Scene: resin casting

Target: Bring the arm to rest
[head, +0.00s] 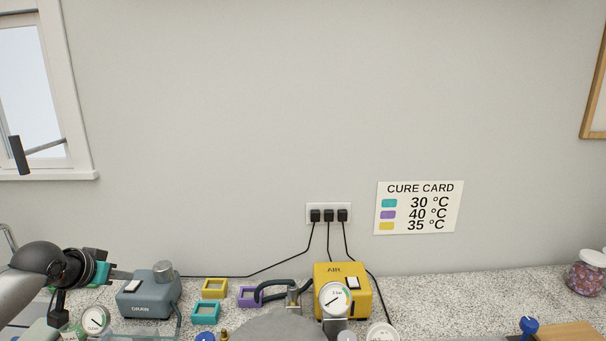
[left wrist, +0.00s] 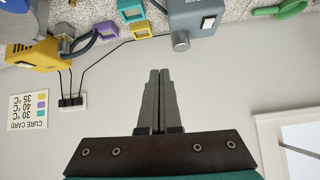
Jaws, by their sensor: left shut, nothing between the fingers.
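My left arm comes in from the left edge of the head view. Its left gripper (head: 128,275) points right, level with the counter's back part, and looks close to the grey-blue DRAIN box (head: 148,300) in the picture. I cannot tell whether they touch from the head view. In the left wrist view the two dark fingers of the left gripper (left wrist: 159,75) lie together, shut and empty, with bare wall behind them. The grey-blue box (left wrist: 195,18) shows there beyond the fingertips, apart from them. My right gripper is not in view.
The speckled counter holds a yellow AIR box (head: 355,280) with a gauge, yellow (head: 215,280), teal (head: 206,304) and purple (head: 240,297) frames, and a jar (head: 587,273). Cables run to a wall socket (head: 328,205) beside a cure card (head: 418,207). Counter right of the AIR box is mostly clear.

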